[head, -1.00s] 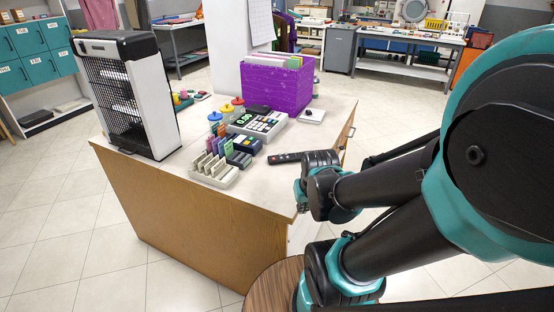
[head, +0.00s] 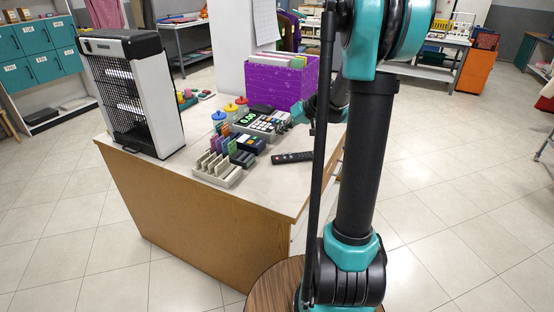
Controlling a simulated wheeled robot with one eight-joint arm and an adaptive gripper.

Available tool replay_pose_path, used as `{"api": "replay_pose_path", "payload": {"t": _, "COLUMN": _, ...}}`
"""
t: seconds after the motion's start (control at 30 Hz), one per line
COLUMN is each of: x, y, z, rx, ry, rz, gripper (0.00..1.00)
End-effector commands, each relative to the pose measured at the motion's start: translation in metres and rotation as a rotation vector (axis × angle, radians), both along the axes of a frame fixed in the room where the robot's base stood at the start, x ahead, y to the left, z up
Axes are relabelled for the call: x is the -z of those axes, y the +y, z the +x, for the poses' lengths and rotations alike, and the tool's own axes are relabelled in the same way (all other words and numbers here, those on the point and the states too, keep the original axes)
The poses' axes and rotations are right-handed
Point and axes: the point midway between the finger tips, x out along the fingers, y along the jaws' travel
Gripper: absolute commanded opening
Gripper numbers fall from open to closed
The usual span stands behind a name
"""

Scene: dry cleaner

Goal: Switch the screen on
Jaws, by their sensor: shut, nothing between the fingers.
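A black remote control (head: 292,157) lies on the desk (head: 255,195) near its right front part, with small buttons on its top. My gripper (head: 284,118) is shut and small in the picture, low over the desk beside the keypad machine (head: 256,125), behind and above the remote. I cannot tell whether it touches anything. My arm hides part of the wrist and the desk's right side. The machine shows a lit green display. I cannot make out any other screen in this view.
A tall heater-like unit (head: 133,95) stands on the desk's left. A purple file box (head: 275,82) stands at the back. Jars with coloured lids (head: 230,108) and a card rack (head: 218,168) crowd the middle.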

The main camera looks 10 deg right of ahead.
Motion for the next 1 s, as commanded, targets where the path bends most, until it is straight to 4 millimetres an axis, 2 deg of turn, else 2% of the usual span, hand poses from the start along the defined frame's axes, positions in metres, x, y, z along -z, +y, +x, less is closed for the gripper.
{"api": "replay_pose_path", "payload": {"t": 0.47, "x": 0.004, "y": -0.001, "z": 0.002, "rx": -0.001, "ry": -0.002, "rz": 0.003, "gripper": 0.00}}
{"api": "replay_pose_path", "payload": {"t": 0.67, "x": 0.023, "y": -0.001, "z": 0.002, "rx": -0.001, "ry": -0.002, "rz": 0.003, "gripper": 0.00}}
{"api": "replay_pose_path", "payload": {"t": 1.0, "x": 0.067, "y": -0.001, "z": 0.002, "rx": -0.001, "ry": -0.002, "rz": 0.003, "gripper": 0.00}}
